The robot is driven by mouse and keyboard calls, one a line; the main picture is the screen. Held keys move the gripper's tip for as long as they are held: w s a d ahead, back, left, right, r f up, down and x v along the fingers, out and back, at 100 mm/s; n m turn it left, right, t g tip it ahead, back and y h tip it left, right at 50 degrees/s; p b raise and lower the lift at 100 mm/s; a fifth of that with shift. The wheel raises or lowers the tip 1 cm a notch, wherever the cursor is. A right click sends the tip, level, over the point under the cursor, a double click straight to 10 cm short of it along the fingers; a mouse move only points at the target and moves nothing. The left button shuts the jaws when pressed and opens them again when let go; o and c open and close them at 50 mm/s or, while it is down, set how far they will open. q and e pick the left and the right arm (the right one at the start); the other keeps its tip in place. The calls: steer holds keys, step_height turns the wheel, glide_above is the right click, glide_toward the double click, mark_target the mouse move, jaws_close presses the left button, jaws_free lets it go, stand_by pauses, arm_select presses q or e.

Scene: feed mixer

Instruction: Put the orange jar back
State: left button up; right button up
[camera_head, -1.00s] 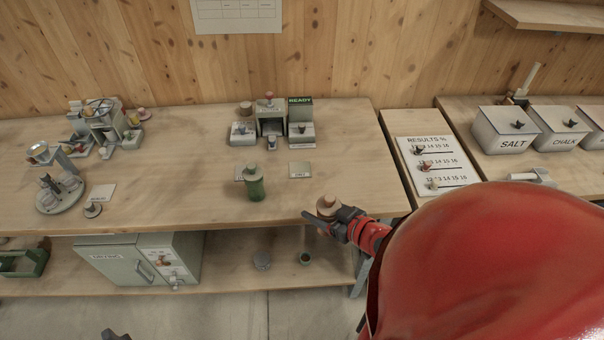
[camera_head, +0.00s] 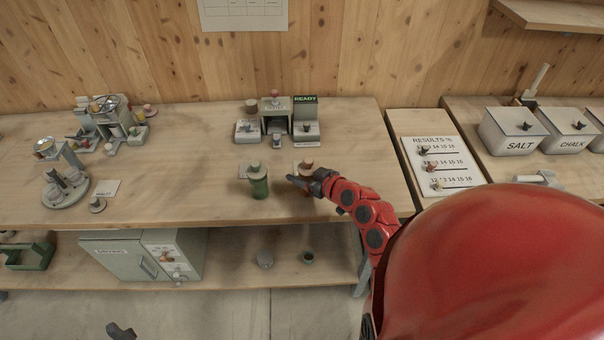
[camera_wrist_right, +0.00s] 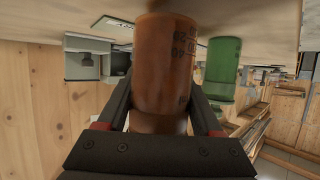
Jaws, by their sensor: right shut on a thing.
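The orange jar (camera_wrist_right: 162,70) is between the fingers of my right gripper (camera_wrist_right: 165,118), which is shut on it, in the right wrist view. In the head view the jar (camera_head: 305,171) shows only in part behind the right gripper (camera_head: 306,181), at the spot of the right-hand card on the bench; whether its base touches the bench I cannot tell. The green jar (camera_head: 258,183) stands upright just left of it, and also shows in the right wrist view (camera_wrist_right: 222,72). My left gripper (camera_head: 120,332) shows as a dark tip at the bottom edge, its jaws unclear.
A tester with a READY sign (camera_head: 305,112) stands behind the jars. A round stand (camera_head: 66,188) and a small machine (camera_head: 108,120) are at left. A grey cabinet (camera_head: 125,258) and small pots are on the lower shelf.

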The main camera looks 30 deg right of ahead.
steer(key=shift+f, duration=0.65)
steer(key=shift+f, duration=0.1)
steer(key=shift+f, duration=0.15)
steer(key=o, duration=1.3)
